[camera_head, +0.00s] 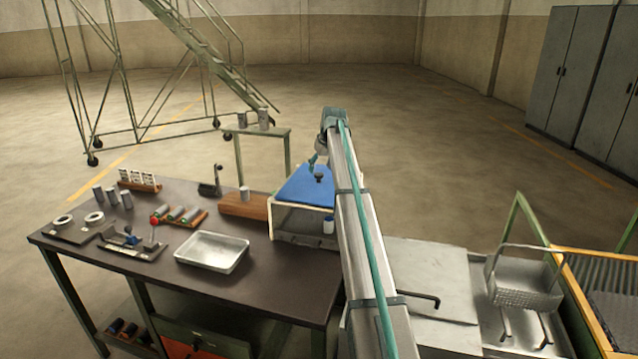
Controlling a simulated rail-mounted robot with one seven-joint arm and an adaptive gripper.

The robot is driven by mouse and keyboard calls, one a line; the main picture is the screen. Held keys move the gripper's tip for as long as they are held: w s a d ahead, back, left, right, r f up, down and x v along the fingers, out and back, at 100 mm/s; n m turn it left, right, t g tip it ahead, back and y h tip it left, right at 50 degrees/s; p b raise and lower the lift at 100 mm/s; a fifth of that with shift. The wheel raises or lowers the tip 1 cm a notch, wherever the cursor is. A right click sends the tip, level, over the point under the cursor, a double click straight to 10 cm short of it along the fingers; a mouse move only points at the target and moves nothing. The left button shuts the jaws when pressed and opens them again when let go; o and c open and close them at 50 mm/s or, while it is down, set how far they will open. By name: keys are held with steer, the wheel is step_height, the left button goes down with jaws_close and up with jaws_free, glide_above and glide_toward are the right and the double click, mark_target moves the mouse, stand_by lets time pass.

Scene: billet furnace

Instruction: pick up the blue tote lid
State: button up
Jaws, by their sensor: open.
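The blue tote lid (298,188) lies flat on a pale box-like stand (297,222) at the right end of the dark workbench. A small dark knob stands up from the lid. My arm crosses in front and hides the lid's right edge. My gripper (314,160) shows only as a small part beyond the arm, at the lid's far side in the picture. It is open. Its fingertips are too small to make out, and I cannot tell the gap to the lid.
A metal tray (212,251), a wooden block (243,206) and several small parts lie on the workbench (160,270). A small stand (262,132) with cylinders is behind. A wire basket (524,280) is at right. Open floor lies beyond the bench.

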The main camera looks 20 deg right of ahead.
mark_target(319, 174)
steer(key=shift+p+x, duration=0.85)
steer(key=shift+x, duration=1.35)
steer(key=shift+s+f, duration=0.1)
jaws_close()
